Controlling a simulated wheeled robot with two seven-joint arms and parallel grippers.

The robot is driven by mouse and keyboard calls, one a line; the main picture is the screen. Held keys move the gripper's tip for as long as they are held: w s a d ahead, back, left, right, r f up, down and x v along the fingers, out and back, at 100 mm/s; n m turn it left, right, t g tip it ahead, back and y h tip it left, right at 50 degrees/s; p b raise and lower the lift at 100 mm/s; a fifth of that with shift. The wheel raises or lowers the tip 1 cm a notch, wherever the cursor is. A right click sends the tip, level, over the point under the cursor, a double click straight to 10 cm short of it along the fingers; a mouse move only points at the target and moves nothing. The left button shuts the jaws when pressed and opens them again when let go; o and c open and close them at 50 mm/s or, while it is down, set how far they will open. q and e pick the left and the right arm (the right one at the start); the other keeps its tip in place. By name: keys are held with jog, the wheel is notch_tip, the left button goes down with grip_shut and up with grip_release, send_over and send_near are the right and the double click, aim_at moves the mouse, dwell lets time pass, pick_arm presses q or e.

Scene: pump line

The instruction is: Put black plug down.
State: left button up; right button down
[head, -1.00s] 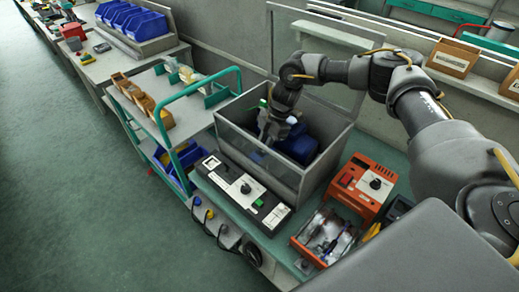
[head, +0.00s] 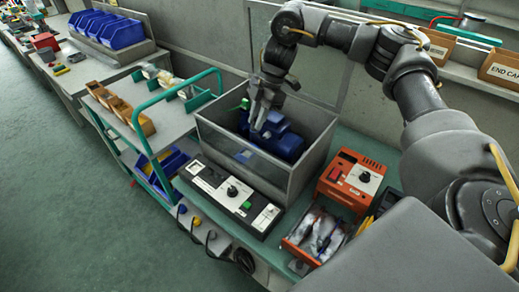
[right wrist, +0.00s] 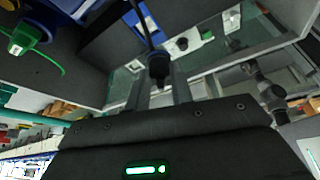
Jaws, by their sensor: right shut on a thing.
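My right gripper (head: 257,122) points down into the grey open-topped box (head: 312,172), beside the blue pump (head: 283,142). In the right wrist view its two fingers are closed around the black plug (right wrist: 158,66), and a dark cable runs up from the plug. The plug is too small and dark to make out in the head view. Blue parts show at the top left of the right wrist view, with a green connector (right wrist: 25,38) and green wire near them. My left gripper is not in view.
A black control box (head: 230,192) with a knob stands in front of the grey box. An orange unit (head: 352,182) and an orange tray (head: 290,243) of small parts are to its right. A green-framed cart (head: 180,98) with cardboard bins stands to the left.

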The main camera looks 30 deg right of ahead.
jog(key=s+d+r, duration=0.1)
jog(key=s, duration=0.7)
jog(key=shift+s+d+f+b, duration=0.1)
jog(key=shift+f+b, duration=0.2)
jog(key=shift+f, duration=1.15)
jog(key=shift+s+d+f+b, duration=0.1)
jog(key=shift+f+b, duration=0.15)
jog(key=shift+f, duration=1.15)
notch_tip(320, 180, down, 4)
jog(key=shift+r, duration=0.2)
jog(key=shift+f, duration=0.3)
jog(key=c, duration=1.2)
grip_release()
jog(key=shift+f, duration=0.1)
jog(key=shift+c, duration=0.2)
